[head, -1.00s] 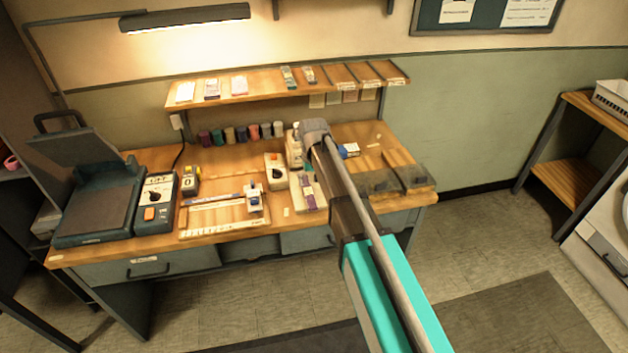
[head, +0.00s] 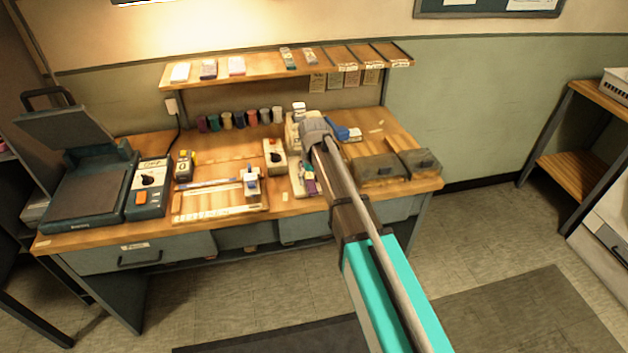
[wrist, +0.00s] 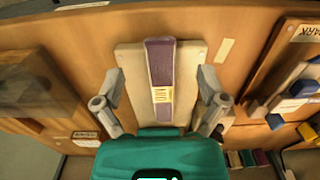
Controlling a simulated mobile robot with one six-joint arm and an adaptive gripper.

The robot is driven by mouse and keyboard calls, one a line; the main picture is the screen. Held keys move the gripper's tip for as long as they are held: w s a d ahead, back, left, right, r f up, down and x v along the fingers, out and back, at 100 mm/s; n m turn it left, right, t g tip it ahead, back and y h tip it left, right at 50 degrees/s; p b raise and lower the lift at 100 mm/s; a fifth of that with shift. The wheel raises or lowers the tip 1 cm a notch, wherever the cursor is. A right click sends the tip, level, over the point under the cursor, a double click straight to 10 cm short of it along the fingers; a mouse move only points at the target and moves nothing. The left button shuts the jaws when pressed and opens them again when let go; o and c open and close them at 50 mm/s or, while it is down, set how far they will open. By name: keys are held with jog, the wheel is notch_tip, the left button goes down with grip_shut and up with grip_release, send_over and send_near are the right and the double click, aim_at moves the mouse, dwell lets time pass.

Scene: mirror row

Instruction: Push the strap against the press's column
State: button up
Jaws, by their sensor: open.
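The purple strap (wrist: 161,75) with a yellow printed label lies lengthwise on a pale base plate (wrist: 131,62) in the wrist view. A small part of it shows in the head view (head: 311,187). My gripper (wrist: 160,88) is open, with one finger on each side of the strap and plate; no grip on the strap shows. The beige press (head: 292,133) stands behind the strap in the head view, partly covered by my arm. The meeting place of strap and column is hidden by my gripper body, so I cannot tell whether they touch.
Left of the press are a dial box (head: 274,155) and a wooden tray (head: 220,212) with a ruler. Two grey boxes (head: 378,168) stand to the right. Several coloured jars (head: 239,119) line the back. A shelf (head: 265,72) hangs above.

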aim_at(313, 191)
jog(key=shift+f+b, duration=1.9)
jog(key=shift+f, duration=0.25)
jog(key=c, duration=1.3)
jog(key=shift+o, duration=0.2)
jog(key=shift+w, duration=0.1)
jog(key=shift+w, duration=0.1)
